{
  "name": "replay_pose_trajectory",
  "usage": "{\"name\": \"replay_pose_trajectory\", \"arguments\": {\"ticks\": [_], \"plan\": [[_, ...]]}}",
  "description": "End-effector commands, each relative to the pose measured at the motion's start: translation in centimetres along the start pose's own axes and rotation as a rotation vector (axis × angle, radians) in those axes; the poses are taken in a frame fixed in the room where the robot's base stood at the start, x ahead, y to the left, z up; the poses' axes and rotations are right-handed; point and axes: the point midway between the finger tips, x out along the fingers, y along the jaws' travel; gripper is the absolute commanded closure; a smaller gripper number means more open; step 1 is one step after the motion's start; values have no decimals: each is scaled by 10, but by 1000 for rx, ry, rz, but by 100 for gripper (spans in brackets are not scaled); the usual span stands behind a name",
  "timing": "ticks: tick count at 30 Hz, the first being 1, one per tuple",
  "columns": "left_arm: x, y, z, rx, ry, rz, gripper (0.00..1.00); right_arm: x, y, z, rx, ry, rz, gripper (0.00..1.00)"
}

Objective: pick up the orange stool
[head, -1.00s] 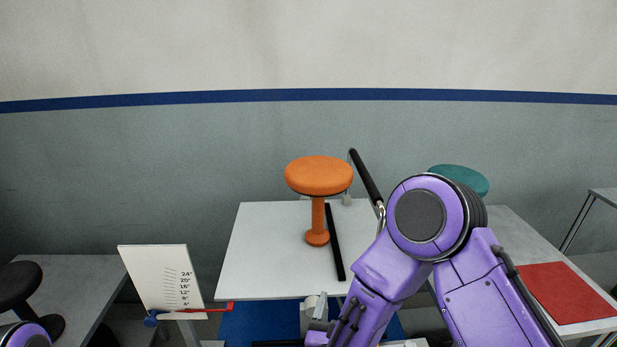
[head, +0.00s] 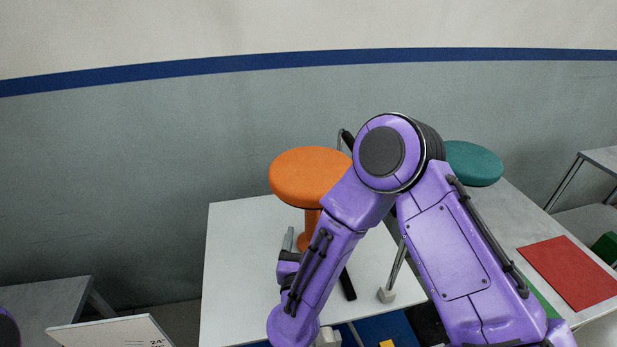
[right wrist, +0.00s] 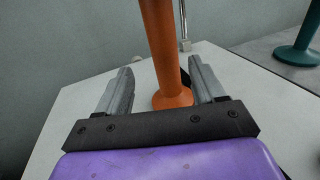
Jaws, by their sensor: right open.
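The orange stool (head: 305,175) stands upright on the white table, with a round seat, a thin post and a round foot. In the head view my right arm hides part of its post. My right gripper (head: 290,238) is low beside the post, mostly hidden behind its own arm. In the right wrist view the orange stool's post (right wrist: 160,45) and foot show between the two spread fingers of my right gripper (right wrist: 160,66). The gripper is open; I cannot tell whether a finger touches the post. My left gripper is not in view.
The white table (head: 235,270) has free room on the left. A black bar (head: 347,285) lies near the stool. A teal stool (head: 472,163) and a red mat (head: 568,272) are on the right table. A white board (head: 110,333) shows at the lower left.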

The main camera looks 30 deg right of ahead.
Motion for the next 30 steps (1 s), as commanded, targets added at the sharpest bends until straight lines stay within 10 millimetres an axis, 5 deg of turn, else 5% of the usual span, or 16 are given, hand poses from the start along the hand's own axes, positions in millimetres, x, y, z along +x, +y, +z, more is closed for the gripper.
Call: {"name": "replay_pose_trajectory", "arguments": {"ticks": [12, 20, 21, 27, 30], "plan": [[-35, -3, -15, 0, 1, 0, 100, 65, -7, 5, -1, 1, -5, 32], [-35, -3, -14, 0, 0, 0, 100, 72, -8, 1, -2, 1, -4, 32], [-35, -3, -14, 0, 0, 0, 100, 72, -8, 1, -2, 1, -4, 35], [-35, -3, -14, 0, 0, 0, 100, 72, -8, 2, -2, 1, -3, 100], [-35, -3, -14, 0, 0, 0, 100, 72, -7, 2, -1, 1, -3, 100]]}}
